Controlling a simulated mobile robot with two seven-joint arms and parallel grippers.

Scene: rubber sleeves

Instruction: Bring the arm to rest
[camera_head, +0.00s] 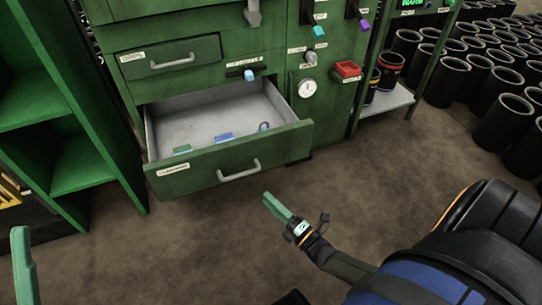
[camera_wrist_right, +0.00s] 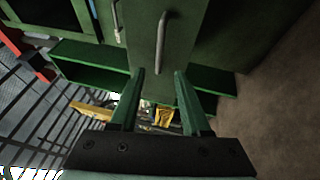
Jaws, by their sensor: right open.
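My right gripper (camera_head: 268,198) is in the lower middle of the head view, in front of and to the right of the open drawer's front, apart from it in the picture. Its green fingers are open and hold nothing. In the right wrist view, the fingers (camera_wrist_right: 159,75) stand apart, with a metal handle (camera_wrist_right: 162,40) on a green front seen beyond the gap. Of my left gripper (camera_head: 22,265), only a green finger shows at the lower left edge, so its opening is hidden.
A green cabinet has an open drawer (camera_head: 235,172) with a few small items inside. A green shelf (camera_head: 75,110) stands at the left. Black cylinders (camera_head: 505,118) crowd the right floor. A low shelf (camera_head: 388,100) holds two dark cylinders. Brown floor (camera_head: 180,260) in front is clear.

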